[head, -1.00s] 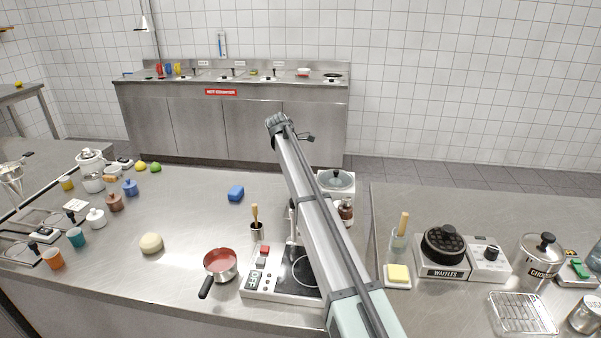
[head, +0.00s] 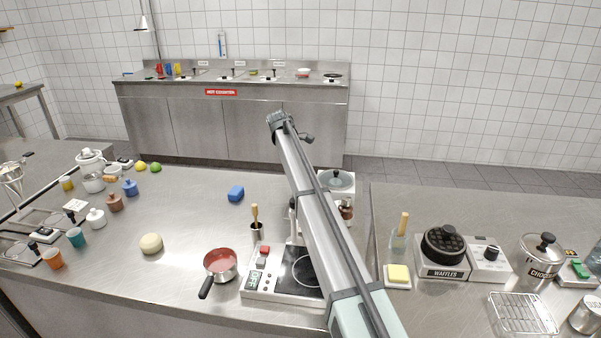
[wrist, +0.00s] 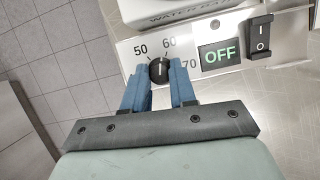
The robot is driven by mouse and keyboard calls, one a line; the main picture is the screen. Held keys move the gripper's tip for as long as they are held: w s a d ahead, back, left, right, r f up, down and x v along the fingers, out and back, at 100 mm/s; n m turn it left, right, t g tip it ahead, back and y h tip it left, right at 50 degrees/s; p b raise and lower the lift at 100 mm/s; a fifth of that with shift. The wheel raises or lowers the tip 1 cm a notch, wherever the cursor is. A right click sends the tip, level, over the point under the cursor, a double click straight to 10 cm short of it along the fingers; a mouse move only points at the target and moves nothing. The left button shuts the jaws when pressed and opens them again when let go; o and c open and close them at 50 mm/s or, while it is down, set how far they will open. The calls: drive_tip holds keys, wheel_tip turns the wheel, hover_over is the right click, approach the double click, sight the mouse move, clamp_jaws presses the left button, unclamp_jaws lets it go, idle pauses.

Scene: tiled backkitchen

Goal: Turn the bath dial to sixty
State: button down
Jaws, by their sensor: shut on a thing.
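The bath dial (wrist: 159,70) is a small black round knob with a light pointer line, on a white panel marked 50, 60 and 70. In the wrist view its pointer points roughly up the picture, near the 60 mark; its exact setting is hard to read. My gripper (wrist: 159,82) has its blue fingers on either side of the dial and is shut on it. The water bath (wrist: 185,10) shows partly at the top of the wrist view. In the head view a white bath-like box with a grey lid (head: 340,180) stands behind my arm; the dial and fingertips are hidden there.
Right of the dial are a display reading OFF (wrist: 220,55) and a black rocker switch (wrist: 261,35).

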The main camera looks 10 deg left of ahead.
drive_tip(key=shift+w+m+g, duration=0.1)
drive_tip(key=shift+m+g, duration=0.4)
drive_tip(key=shift+m, duration=0.8)
drive_tip(key=c, duration=0.9)
unclamp_jaws()
drive_tip(key=shift+w+a+r, duration=0.1)
drive_tip(key=shift+a+r, duration=0.1)
drive_tip(key=shift+r, duration=0.3)
drive_tip(key=w+a+r, duration=0.1)
drive_tip(key=w+a, duration=0.1)
drive_tip(key=a, duration=0.4)
drive_tip(key=w+a+r, duration=0.2)
drive_tip(key=a, duration=0.4)
drive_tip(key=shift+w+a+r, duration=0.15)
drive_tip(key=shift+a+r, duration=0.1)
drive_tip(key=shift+a, duration=0.15)
